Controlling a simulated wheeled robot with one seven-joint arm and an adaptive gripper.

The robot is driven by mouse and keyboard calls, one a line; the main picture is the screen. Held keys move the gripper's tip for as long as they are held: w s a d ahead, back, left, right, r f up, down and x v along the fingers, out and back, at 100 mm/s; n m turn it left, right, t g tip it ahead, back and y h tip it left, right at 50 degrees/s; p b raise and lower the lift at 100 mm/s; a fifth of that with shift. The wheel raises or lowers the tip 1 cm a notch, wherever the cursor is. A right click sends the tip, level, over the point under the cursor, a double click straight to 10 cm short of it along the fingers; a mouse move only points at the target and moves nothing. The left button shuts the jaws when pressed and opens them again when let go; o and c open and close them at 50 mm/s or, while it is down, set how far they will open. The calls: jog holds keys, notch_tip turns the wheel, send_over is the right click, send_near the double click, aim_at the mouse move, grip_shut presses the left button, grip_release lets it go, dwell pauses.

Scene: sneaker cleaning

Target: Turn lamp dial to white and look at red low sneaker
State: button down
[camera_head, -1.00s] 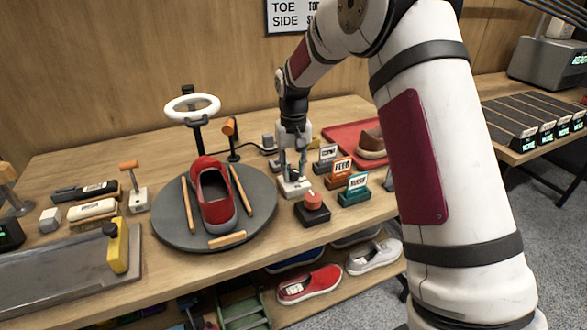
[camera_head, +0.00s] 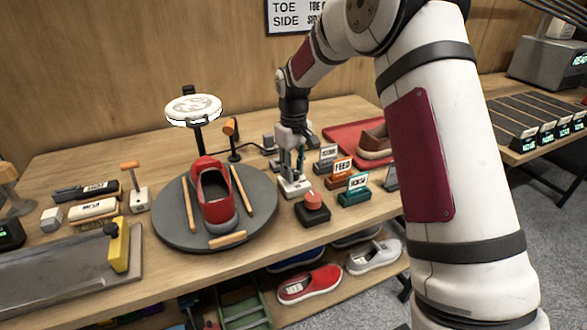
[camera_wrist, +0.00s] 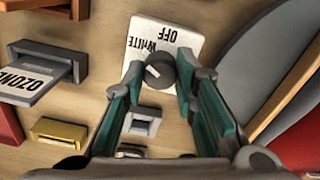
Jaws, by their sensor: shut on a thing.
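The red low sneaker (camera_head: 213,196) sits upright on the round grey turntable (camera_head: 170,228), toe side toward the front. The lamp (camera_head: 193,109) stands behind it on a dark post, its head a bright white disc with grey marks. The dark lamp dial (camera_wrist: 160,71) sits on a white plate (camera_wrist: 188,28) lettered OFF and WHITE. A short light mark shows on the dial; I cannot tell exactly which word it faces. My gripper (camera_head: 291,167) reaches down right of the turntable, its teal-padded fingers shut on the dial, one on each side.
A red knob on a black base (camera_head: 312,208) stands just in front of the dial. Several label blocks, such as FEED (camera_head: 341,174), stand to its right. A red tray (camera_head: 350,132) holds a brown shoe behind them. More shoes lie on the shelf below.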

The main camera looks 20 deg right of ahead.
jog(key=c, duration=1.3)
grip_release()
jog(key=shift+r, duration=0.1)
notch_tip(320, 180, up, 12)
